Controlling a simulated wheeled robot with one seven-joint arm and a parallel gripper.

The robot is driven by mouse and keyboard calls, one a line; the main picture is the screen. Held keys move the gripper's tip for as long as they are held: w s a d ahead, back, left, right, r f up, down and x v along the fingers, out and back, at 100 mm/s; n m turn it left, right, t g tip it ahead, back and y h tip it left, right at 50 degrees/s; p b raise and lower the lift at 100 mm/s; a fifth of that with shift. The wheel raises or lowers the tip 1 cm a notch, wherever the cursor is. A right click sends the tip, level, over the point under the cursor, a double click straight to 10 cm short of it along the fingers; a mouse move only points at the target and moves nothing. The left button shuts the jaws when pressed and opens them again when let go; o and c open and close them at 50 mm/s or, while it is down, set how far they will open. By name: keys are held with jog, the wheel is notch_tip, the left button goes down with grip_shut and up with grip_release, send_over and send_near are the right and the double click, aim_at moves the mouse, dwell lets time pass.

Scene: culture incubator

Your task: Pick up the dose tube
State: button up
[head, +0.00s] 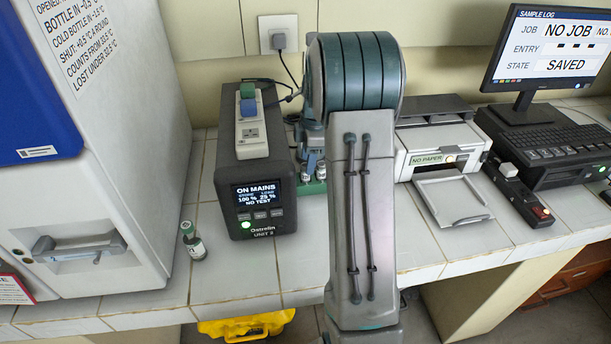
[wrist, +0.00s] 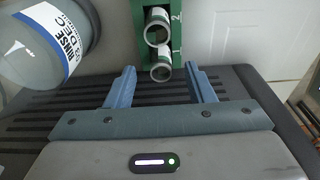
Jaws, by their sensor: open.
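A green rack (wrist: 143,45) with slots marked 1 and 2 holds two small tubes with pale rims. The tube by mark 1 (wrist: 161,72) is nearer my gripper, and the tube by mark 2 (wrist: 157,30) is farther. I cannot tell which is the dose tube. My gripper (wrist: 161,82) is open, its two blue-grey fingers on either side of the nearer tube with gaps showing; the tube appears ungripped. In the head view the rack (head: 313,187) is partly hidden by my arm, beside the dark power unit.
A large rinse bottle (wrist: 45,40) is close on the left in the wrist view. The dark unit (head: 252,165) reads ON MAINS. A small capped vial (head: 193,241) stands by the white incubator (head: 100,180). A printer (head: 440,150) and monitor (head: 550,50) are right.

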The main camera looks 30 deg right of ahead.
aim_at(305, 165)
jog(key=shift+a+f, duration=0.25)
jog(key=shift+f, duration=0.7)
jog(key=shift+a+f, duration=0.2)
jog(key=shift+f, duration=0.7)
jog(key=c, duration=1.1)
jog(key=shift+o, duration=0.2)
notch_tip(305, 165, up, 10)
jog(key=shift+r, duration=0.1)
